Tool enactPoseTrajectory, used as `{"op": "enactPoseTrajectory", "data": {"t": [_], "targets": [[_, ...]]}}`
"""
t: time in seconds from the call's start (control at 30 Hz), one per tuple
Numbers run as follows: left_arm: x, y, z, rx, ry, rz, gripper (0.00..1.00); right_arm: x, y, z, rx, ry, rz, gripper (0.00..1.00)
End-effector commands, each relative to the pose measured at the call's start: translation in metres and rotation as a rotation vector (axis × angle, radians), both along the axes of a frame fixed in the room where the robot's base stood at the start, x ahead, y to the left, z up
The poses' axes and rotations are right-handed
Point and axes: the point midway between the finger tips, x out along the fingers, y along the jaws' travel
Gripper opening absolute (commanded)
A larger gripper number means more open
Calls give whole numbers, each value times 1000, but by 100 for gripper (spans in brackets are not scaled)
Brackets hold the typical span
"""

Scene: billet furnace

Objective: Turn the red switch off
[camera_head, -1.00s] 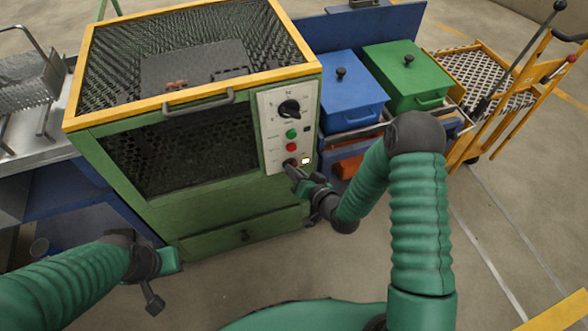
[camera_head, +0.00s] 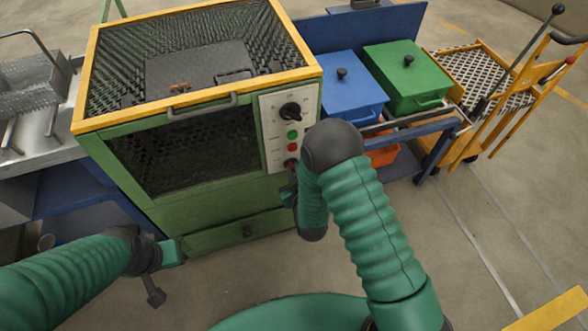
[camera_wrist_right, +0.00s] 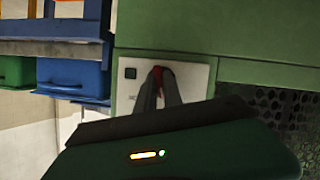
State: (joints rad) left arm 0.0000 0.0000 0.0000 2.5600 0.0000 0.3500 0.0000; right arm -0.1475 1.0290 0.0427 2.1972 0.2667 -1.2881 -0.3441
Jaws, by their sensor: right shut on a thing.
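The green furnace has a pale control panel (camera_head: 283,122) on its front right. The panel carries a black dial (camera_head: 290,110), a green button (camera_head: 292,134) and a red button (camera_head: 292,147). The red switch (camera_wrist_right: 160,70) shows in the right wrist view as a small red piece between my finger tips, its body mostly hidden. My right gripper (camera_wrist_right: 160,80) is shut on it, the fingers pointing at the panel. In the head view my forearm covers the panel's lower right. My left gripper (camera_head: 160,272) hangs at the lower left, away from the panel, its jaw opening unclear.
A mesh cage with a yellow frame (camera_head: 195,112) tops the furnace. A blue box (camera_head: 350,95) and a green box (camera_head: 408,75) stand to the right, beside a yellow trolley (camera_head: 490,75). A steel counter (camera_head: 30,140) is at the left. The floor in front is open.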

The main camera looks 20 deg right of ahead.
Motion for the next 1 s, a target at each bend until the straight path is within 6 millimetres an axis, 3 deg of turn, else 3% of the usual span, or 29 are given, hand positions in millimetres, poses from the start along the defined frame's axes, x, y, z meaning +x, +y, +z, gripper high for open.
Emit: {"op": "enactPoseTrajectory", "data": {"t": [0.5,1.0], "targets": [[0,0,3,0,0,0,0,2,5,1,-391,-24,3,0],[0,0,4,0,0,0,0,2,6,1,-494,-26,4,0]]}}
